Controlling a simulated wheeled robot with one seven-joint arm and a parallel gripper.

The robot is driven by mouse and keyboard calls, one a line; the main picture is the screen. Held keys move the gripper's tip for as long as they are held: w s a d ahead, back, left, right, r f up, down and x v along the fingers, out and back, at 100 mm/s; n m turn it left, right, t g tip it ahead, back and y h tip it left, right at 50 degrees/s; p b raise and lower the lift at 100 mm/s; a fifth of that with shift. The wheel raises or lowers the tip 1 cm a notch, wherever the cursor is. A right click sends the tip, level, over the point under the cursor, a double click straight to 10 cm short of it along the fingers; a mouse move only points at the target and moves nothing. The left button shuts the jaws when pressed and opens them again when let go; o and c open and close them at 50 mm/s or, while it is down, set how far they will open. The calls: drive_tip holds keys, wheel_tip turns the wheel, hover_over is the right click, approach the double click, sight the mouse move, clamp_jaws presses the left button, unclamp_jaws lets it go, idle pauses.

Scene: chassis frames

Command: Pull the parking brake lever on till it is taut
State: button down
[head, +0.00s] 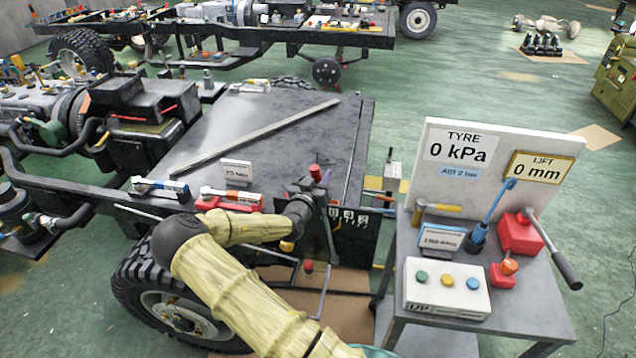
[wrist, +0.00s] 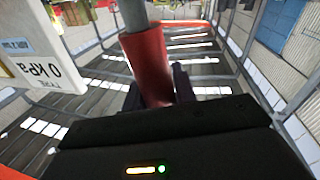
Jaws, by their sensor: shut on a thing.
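The parking brake lever has a red grip, whose top (head: 315,172) stands up at the right front corner of the grey deck in the head view. In the wrist view the red grip (wrist: 148,62) sits between the dark fingers of my gripper (wrist: 158,92), with a grey rod running on beyond it. My gripper (head: 313,190) is shut on this grip. In the head view my gripper hides most of the grip. Whether the lever is taut cannot be told.
A trolley (head: 405,250) to the right carries a sign board (head: 487,185) reading TYRE 0 kPa and LIFT 0 mm, a button box (head: 447,287) and a red-based pump (head: 520,235).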

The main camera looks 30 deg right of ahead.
drive_tip(key=shift+f, duration=0.1)
drive_tip(key=c, duration=1.1)
unclamp_jaws()
drive_tip(key=shift+s+a, duration=0.1)
drive_tip(key=b+v, duration=0.4)
drive_tip(key=v, duration=1.3)
drive_tip(key=shift+s, duration=0.15)
drive_tip(key=shift+c, duration=0.2)
